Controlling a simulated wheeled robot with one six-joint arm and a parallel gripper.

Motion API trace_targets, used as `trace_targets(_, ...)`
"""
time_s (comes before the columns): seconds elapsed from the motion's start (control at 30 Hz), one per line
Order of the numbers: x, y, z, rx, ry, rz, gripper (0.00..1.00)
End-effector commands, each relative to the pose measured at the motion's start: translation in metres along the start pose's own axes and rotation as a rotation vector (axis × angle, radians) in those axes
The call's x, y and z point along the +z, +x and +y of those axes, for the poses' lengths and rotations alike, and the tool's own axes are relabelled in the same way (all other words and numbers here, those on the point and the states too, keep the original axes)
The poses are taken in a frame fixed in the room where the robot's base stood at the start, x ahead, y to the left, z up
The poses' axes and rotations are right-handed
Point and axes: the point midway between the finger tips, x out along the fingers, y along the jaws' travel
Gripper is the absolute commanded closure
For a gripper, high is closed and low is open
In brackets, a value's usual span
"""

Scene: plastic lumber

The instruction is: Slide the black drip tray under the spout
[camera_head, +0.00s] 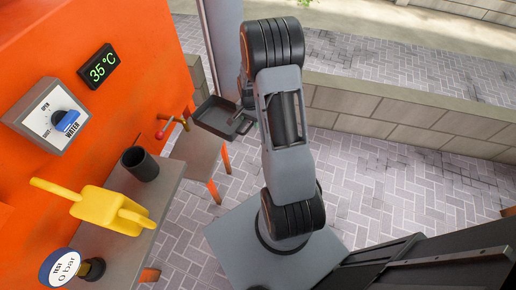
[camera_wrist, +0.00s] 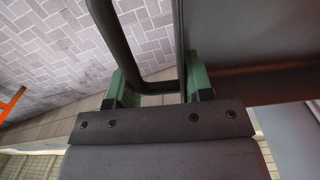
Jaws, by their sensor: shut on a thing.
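The black drip tray (camera_head: 216,118) is a shallow, square-rimmed pan in the head view, with its handle toward my arm. My gripper (camera_wrist: 158,90) has green fingers shut on the tray's dark looped handle (camera_wrist: 148,83) in the wrist view. In the head view my arm hides most of the gripper. The tray appears level and empty. I cannot tell whether it touches the grey shelf (camera_head: 197,157) below the spout.
The orange machine (camera_head: 70,110) stands at left with a temperature display (camera_head: 98,66) and a water dial box (camera_head: 47,116). A grey bench holds a black cup (camera_head: 140,164), a yellow scoop-like object (camera_head: 106,209) and a gauge (camera_head: 62,267).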

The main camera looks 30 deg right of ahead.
Motion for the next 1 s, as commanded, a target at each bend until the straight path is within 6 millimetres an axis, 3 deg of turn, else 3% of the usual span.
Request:
trace_targets(0.03, 0.002, 0.025, 0.007, 0.000, -0.018, -0.001, 1.00)
trace_targets(0.3, 0.015, 0.071, 0.038, -0.007, -0.189, 0.007, 1.00)
trace_targets(0.5, 0.018, 0.072, 0.042, -0.015, -0.277, 0.020, 1.00)
trace_targets(1.0, 0.019, 0.072, 0.043, -0.032, -0.311, 0.015, 1.00)
